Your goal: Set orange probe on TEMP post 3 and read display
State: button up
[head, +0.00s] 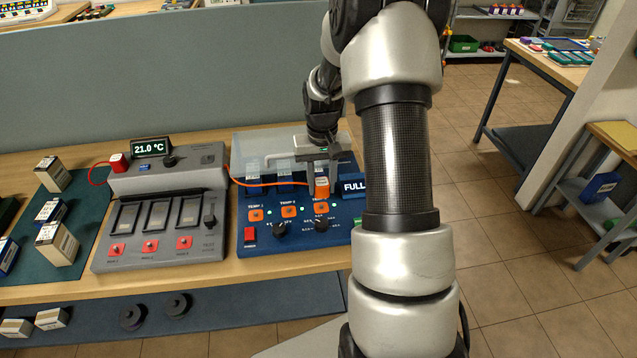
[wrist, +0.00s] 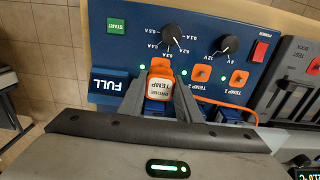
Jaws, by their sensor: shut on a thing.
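The orange probe (head: 321,187) is between the fingers of my gripper (head: 319,168), which is shut on it. In the wrist view my gripper (wrist: 160,84) has a finger on each side of the probe's white PROBE TEMP label (wrist: 160,88). The probe is at the third post (head: 320,208), the rightmost in the head view; an orange edge shows past the probe in the wrist view. I cannot tell whether probe and post touch. TEMP 1 (head: 256,215) and TEMP 2 (head: 289,211) are bare. The display (head: 151,148) reads 21.0 °C.
An orange cable (head: 262,186) runs left from the probe. The blue panel has dark knobs (wrist: 173,37), a red power switch (wrist: 260,50), a green START button (wrist: 117,26) and a FULL sign (head: 354,186). A grey tester (head: 160,250) stands left of it.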

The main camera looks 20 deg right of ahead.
aim_at(321, 205)
jog(key=shift+f+b, duration=1.25)
jog(key=shift+f, duration=1)
jog(key=shift+f+b, duration=0.55)
jog(key=shift+f, duration=0.1)
jog(key=o, duration=0.9)
jog(key=shift+r, duration=0.1)
jog(key=shift+r+p, duration=3.5)
jog(key=shift+r, duration=1.95)
